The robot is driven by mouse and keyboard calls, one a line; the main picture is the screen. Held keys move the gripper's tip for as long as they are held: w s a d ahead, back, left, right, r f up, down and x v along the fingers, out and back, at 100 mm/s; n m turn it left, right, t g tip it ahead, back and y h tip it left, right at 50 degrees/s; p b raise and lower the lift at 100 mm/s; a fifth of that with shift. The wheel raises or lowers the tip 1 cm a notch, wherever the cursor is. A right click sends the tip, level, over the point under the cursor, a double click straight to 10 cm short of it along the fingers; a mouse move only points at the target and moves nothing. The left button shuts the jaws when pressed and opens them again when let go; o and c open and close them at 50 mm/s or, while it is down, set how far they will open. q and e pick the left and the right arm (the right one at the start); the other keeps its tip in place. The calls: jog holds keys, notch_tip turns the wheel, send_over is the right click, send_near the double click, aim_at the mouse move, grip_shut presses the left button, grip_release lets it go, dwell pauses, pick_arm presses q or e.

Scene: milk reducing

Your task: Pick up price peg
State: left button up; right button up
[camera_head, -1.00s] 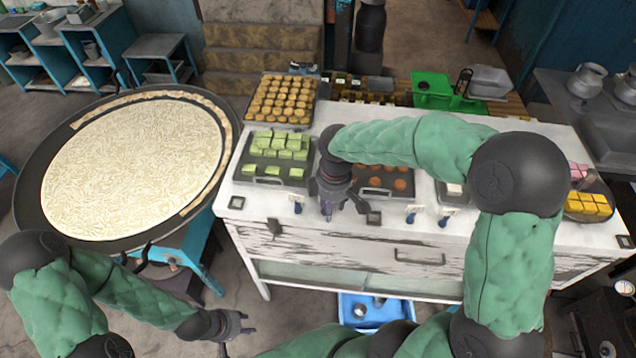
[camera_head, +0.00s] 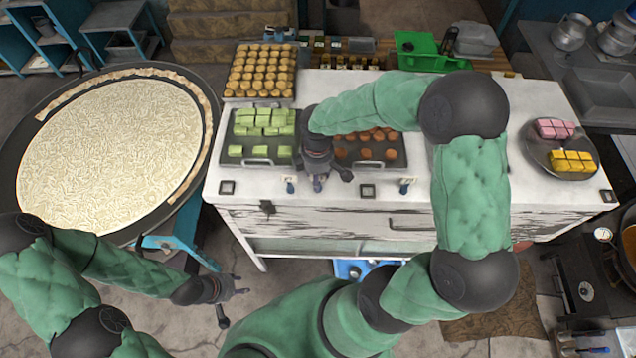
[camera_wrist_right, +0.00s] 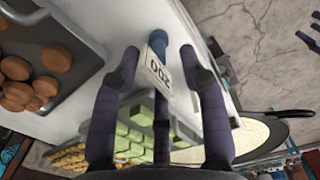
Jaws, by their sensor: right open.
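A price peg with a blue clip (camera_wrist_right: 157,40) and a white tag reading 200 (camera_wrist_right: 158,72) shows upright in the right wrist view. It appears between the spread fingers of my right gripper (camera_wrist_right: 160,58), which is open and holds nothing. In the head view my right gripper (camera_head: 325,185) hangs over the cart's front edge. One blue price peg (camera_head: 290,185) stands just left of it and another (camera_head: 406,186) farther right. My left gripper (camera_head: 232,303) is open and empty, low in front of the cart, away from the pegs.
The white cart (camera_head: 510,180) carries a tray of green sweets (camera_head: 233,151), a tray of brown sweets (camera_head: 399,153) and a tray of yellow pastries (camera_head: 229,93). A plate (camera_head: 540,155) holds pink and yellow blocks. A large round pan (camera_head: 45,100) stands at left.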

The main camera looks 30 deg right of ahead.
notch_tip(320, 180, down, 2)
jog(key=shift+s+d+f, duration=0.1)
jog(key=shift+f, duration=0.15)
jog(key=shift+w+f, duration=0.25)
jog(key=shift+f, duration=0.15)
jog(key=shift+s, duration=0.15)
grip_shut()
jog(key=shift+r, duration=0.15)
